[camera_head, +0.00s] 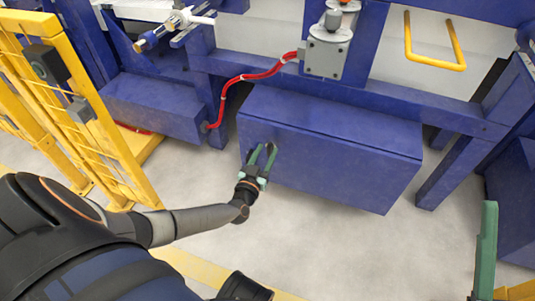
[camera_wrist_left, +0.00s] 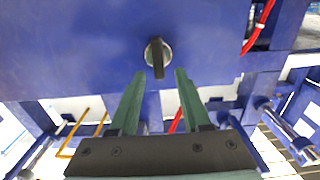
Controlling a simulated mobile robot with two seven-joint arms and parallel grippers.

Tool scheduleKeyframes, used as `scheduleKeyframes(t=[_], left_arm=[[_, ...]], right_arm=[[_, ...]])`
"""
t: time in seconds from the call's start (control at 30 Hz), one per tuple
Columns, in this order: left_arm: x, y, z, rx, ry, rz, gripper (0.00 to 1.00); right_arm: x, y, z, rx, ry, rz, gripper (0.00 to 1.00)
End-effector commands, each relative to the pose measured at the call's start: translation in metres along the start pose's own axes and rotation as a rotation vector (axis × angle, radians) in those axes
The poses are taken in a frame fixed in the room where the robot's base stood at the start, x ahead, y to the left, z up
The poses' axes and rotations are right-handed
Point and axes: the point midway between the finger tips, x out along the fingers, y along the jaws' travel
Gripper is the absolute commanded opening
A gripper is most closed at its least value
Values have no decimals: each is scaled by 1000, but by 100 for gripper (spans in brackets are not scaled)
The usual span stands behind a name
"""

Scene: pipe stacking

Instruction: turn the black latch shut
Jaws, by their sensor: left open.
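The black latch (camera_wrist_left: 158,57) is a dark knob with a flat handle and a silver ring behind it, set in a blue panel. In the left wrist view its handle stands along the picture's vertical, its lower end near the gap between my fingertips. My left gripper (camera_wrist_left: 159,75) is open with its two green fingers apart, one on each side below the handle. In the head view my left gripper (camera_head: 262,150) reaches the front of the blue box (camera_head: 340,165) near its left end; the latch is mostly hidden there by the fingers. Contact cannot be told.
A red cable (camera_head: 236,84) runs above the box's left end to a grey unit (camera_head: 327,50). A yellow fence (camera_head: 85,110) stands at the left. A yellow handle (camera_head: 436,62) is at the upper right. The floor (camera_head: 330,245) before the box is clear.

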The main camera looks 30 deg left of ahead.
Motion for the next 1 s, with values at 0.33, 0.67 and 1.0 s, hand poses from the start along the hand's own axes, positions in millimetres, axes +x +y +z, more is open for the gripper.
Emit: scheduleKeyframes(t=[0.33,0.67,1.0], left_arm=[[16,0,0,0,0,0,48],[15,0,0,0,0,0,25],[15,0,0,0,0,0,0]], right_arm=[[-5,-4,6,-7,-5,-5,57],[-5,-4,6,-5,-6,-4,57],[-5,-4,6,-3,-6,-2,57]])
